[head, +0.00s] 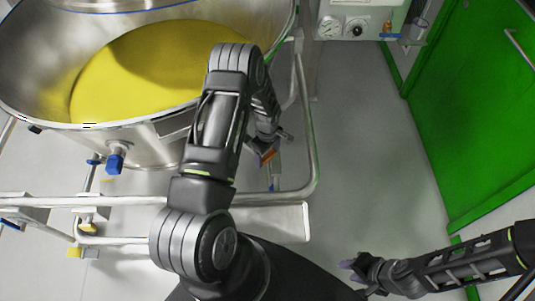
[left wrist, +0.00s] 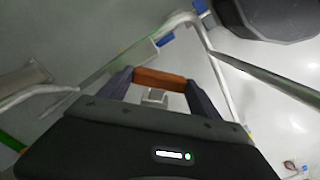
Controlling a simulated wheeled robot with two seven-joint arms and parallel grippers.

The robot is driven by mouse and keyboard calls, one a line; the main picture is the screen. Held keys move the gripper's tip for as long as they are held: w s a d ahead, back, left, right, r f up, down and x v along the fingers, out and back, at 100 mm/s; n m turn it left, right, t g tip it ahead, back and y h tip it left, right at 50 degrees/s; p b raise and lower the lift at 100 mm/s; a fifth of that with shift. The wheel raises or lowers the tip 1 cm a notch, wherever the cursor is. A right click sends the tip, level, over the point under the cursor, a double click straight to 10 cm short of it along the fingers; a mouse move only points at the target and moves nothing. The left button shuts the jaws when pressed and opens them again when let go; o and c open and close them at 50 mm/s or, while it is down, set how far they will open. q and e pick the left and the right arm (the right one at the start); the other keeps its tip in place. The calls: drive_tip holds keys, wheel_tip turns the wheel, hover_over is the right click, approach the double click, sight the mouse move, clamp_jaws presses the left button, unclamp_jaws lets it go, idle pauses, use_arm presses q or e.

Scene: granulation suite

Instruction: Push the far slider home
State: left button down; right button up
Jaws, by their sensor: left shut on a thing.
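An orange-brown block (left wrist: 160,79) spans the gap between the fingers of my left gripper (left wrist: 160,90) in the left wrist view. The gripper is shut on it. In the head view my left gripper (head: 268,150) points down beside the steel frame, and the orange block (head: 267,156) shows at its fingertips. A small grey block (left wrist: 154,97) is seen between the fingers, below the orange block. I cannot tell for sure which part is the far slider. My right gripper (head: 352,265) hangs at the lower right over the floor, apart from everything; its finger gap is unclear.
A steel bowl (head: 145,150) of yellow powder stands at upper left, with a blue-capped fitting (head: 115,158). A tubular steel frame (head: 310,150) runs round it. A gauge panel (head: 350,22) is at the back. A green door (head: 475,100) is right. Floor between is clear.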

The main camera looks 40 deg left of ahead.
use_arm(q)
drive_tip(key=a+b, duration=0.2)
drive_tip(key=a, duration=0.1)
drive_tip(key=a+b, duration=0.1)
drive_tip(key=shift+w+a+f, duration=0.2)
drive_tip(key=shift+w+f, duration=0.05)
drive_tip(key=shift+w, duration=0.1)
drive_tip(key=shift+a+r, duration=0.3)
drive_tip(key=shift+c, duration=0.6)
unclamp_jaws()
drive_tip(key=shift+d, duration=0.15)
